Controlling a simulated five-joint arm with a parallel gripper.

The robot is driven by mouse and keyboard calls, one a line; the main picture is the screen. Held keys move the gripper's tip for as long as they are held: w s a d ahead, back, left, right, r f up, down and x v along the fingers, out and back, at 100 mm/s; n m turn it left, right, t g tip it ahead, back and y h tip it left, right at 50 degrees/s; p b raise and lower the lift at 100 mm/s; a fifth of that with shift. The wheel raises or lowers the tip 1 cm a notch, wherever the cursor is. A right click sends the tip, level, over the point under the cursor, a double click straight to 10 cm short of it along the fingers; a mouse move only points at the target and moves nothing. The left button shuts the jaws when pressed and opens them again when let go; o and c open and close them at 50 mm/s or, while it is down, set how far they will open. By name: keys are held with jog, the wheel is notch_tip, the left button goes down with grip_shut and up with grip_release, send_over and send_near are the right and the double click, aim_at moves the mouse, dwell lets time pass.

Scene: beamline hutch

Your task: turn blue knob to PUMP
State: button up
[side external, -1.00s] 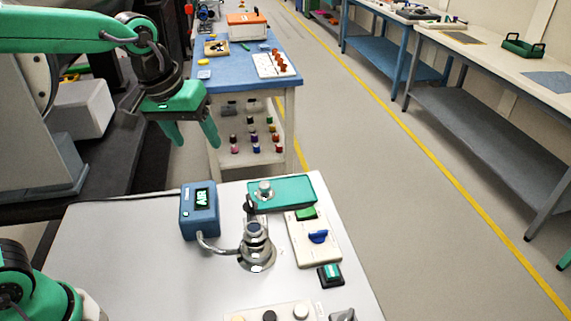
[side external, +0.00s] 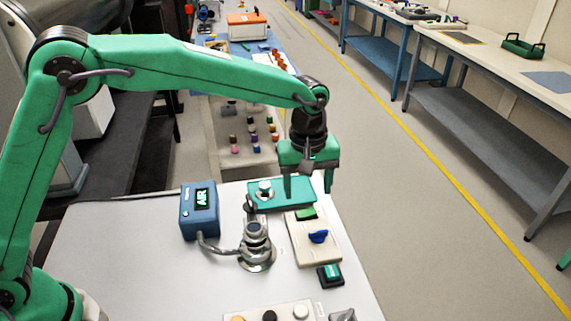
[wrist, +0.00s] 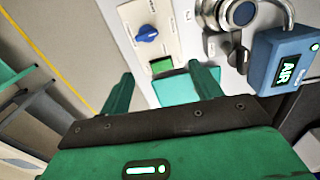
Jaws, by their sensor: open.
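The blue knob (side external: 319,237) sits on a cream panel (side external: 330,256), below a green square button (side external: 307,213). In the wrist view the knob (wrist: 147,33) lies beyond the fingertips, with a marking beside it too small to read. My gripper (side external: 309,198) is open and empty. In the side view it hangs over the teal box at the far edge of the white table, behind the knob and apart from it. A blue display box (side external: 199,211) reads AIR, and also shows in the wrist view (wrist: 285,65).
A metal fitting (side external: 256,245) with a hose stands left of the panel. The teal box (side external: 268,194) is behind it. A dark block with a green top (side external: 330,275) sits in front of the panel. The white table's left part is clear.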

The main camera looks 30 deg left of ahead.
aim_at(318, 235)
jog(key=shift+n, duration=0.4)
jog(key=d+f, duration=0.3)
jog(key=shift+w+f, duration=0.25)
jog(key=shift+w, duration=0.05)
jog(key=shift+f, duration=3.85)
jog(key=shift+c, duration=0.4)
jog(key=c, duration=0.9)
